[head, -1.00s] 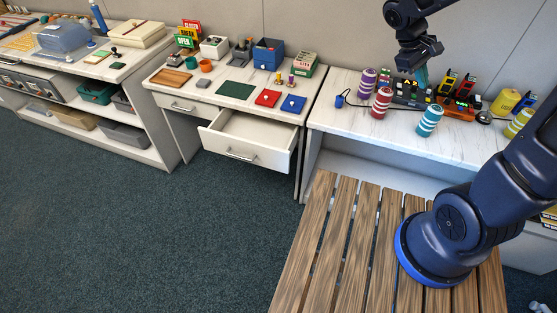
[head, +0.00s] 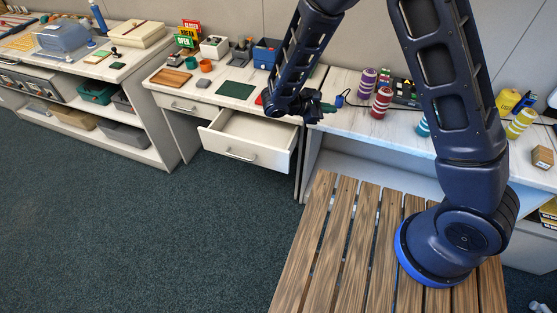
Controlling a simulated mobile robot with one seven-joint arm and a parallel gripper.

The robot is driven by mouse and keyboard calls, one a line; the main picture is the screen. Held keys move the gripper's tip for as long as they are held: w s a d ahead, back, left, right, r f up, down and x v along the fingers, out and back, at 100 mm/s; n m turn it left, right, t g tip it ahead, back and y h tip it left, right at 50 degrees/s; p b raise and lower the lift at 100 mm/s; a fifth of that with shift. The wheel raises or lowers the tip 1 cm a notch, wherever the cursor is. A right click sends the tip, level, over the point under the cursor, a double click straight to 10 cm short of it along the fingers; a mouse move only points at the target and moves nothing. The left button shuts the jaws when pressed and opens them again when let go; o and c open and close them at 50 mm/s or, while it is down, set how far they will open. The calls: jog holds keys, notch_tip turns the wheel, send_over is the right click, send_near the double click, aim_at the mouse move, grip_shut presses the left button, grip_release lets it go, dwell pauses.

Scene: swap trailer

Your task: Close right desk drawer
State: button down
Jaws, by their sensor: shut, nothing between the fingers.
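The right desk drawer (head: 245,142) is pulled out from the middle desk (head: 222,101). It looks empty, and its white front with a bar handle (head: 240,155) faces the room. The left drawer (head: 186,106) of the same desk is shut. My gripper (head: 328,107) is shut and empty. It shows to the right of the open drawer, near the desk's right edge and at about the height of the tabletop in the picture. My arm hides part of the desktop's right end.
Several spools stand on the right bench, such as a red one (head: 381,103) and a purple one (head: 367,82). A wooden slatted platform (head: 320,235) lies under my arm's base. Dark carpet (head: 150,230) in front of the drawer is clear. Shelves (head: 120,135) stand at left.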

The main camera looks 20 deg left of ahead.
jog(key=s+a+f+n+t+y, duration=0.4)
jog(key=s+a+f+n+t, duration=0.25)
jog(key=s+a+f, duration=0.55)
jog(key=n+t+y, duration=0.3)
jog(key=n+y, duration=0.4)
jog(key=n, duration=0.1)
send_near(281, 154)
jog(key=w, duration=0.7)
jog(key=w, duration=2)
jog(key=shift+w, duration=0.2)
